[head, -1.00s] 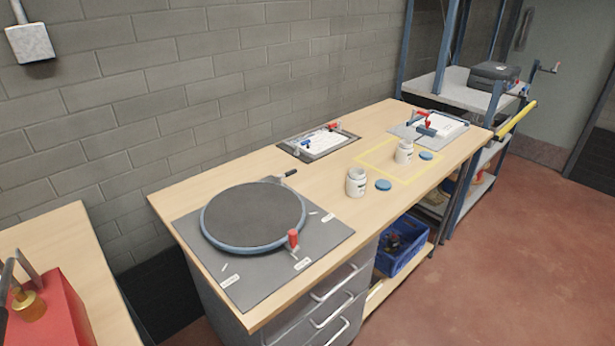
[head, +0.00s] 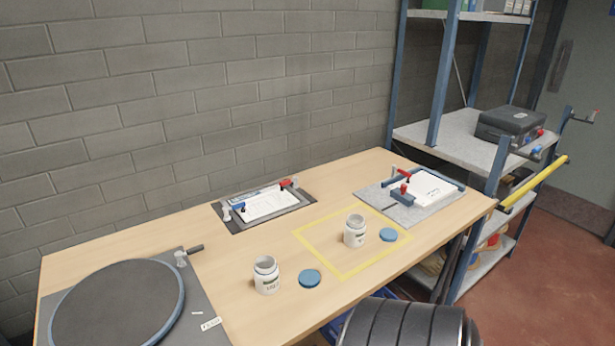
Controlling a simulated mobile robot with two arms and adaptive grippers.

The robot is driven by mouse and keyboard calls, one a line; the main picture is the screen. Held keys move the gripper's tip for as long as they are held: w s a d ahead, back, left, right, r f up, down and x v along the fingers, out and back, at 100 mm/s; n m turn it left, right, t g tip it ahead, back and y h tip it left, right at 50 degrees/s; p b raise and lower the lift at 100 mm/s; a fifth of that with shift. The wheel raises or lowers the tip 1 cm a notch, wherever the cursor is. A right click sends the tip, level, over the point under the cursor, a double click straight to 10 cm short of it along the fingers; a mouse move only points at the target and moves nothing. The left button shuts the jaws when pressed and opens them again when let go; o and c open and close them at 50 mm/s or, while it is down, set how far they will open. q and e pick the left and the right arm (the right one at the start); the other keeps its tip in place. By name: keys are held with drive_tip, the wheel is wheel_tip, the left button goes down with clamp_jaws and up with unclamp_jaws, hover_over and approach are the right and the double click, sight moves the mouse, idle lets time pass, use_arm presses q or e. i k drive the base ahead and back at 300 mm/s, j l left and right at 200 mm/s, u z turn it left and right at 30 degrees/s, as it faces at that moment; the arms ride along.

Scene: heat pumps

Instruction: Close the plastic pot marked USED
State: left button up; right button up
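Two white plastic pots stand upright and open on the wooden workbench. The nearer pot (head: 266,276) has a blue lid (head: 310,278) lying flat on the bench to its right, apart from it. The farther pot (head: 355,231) stands inside a yellow outlined rectangle, with another blue lid (head: 388,235) lying to its right. Both pots have dark print on the front, too small to read with certainty, so I cannot tell which is marked USED. Neither of my grippers is in view.
A round dark turntable (head: 117,305) lies at the bench's left. A clamped white board (head: 265,204) is at the back and another (head: 430,188) at the right end. A shelf rack (head: 462,140) with a dark case (head: 510,124) stands beyond. A dark ribbed part of mine shows at the bottom.

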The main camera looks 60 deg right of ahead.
sight(266, 272)
drive_tip(key=k+l, duration=0.15)
drive_tip(key=l, duration=0.25)
drive_tip(key=k+l, duration=0.2)
drive_tip(key=l, duration=0.2)
drive_tip(key=k+l, duration=0.15)
drive_tip(key=l, duration=0.25)
drive_tip(key=k+l+u, duration=0.1)
drive_tip(key=l, duration=0.3)
drive_tip(key=k+l, duration=0.4)
drive_tip(key=l, duration=0.35)
